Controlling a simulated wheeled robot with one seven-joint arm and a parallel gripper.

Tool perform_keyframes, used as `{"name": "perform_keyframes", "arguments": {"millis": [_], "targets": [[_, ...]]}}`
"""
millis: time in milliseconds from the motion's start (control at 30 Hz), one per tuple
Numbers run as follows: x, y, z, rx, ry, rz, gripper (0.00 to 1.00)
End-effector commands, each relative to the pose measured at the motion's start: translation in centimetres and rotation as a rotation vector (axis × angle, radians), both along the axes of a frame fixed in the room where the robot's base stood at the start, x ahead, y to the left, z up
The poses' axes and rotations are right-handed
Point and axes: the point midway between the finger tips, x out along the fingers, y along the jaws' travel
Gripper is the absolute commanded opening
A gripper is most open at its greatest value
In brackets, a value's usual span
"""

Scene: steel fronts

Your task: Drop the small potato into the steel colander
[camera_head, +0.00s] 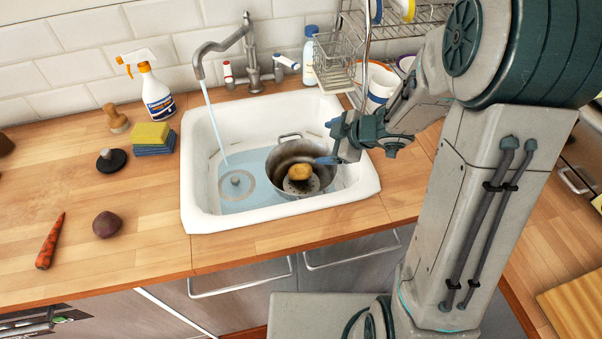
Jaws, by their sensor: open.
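The steel colander (282,157) stands in the right part of the white sink, with a loop handle at its back. A small yellow-brown potato (300,171) shows inside the colander's outline, against its dark bottom, and appears to lie there. My gripper (328,143) is at the colander's right side, its fingers spread apart and pointing left. The lower finger overlaps the colander's right rim in the picture; I cannot tell whether they touch. Nothing is between the fingers.
The tap (240,60) runs water into the sink (195,150). A dish rack (335,60) with cups stands behind my arm.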

Motion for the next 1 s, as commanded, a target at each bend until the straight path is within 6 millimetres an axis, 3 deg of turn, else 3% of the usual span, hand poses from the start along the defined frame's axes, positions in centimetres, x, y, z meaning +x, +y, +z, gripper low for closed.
{"name": "perform_keyframes", "arguments": {"millis": [33,233,833,1000], "targets": [[-0.4,-0.6,1.2,0.0,-0.004,-0.002,0.78],[-1.9,-2.2,3.1,0.001,-0.001,0.0,0.78],[-2.3,-2.7,3.6,0.0,-0.001,0.001,0.78],[-1.3,-3.7,4.8,-0.024,-0.042,-0.087,0.78]]}}
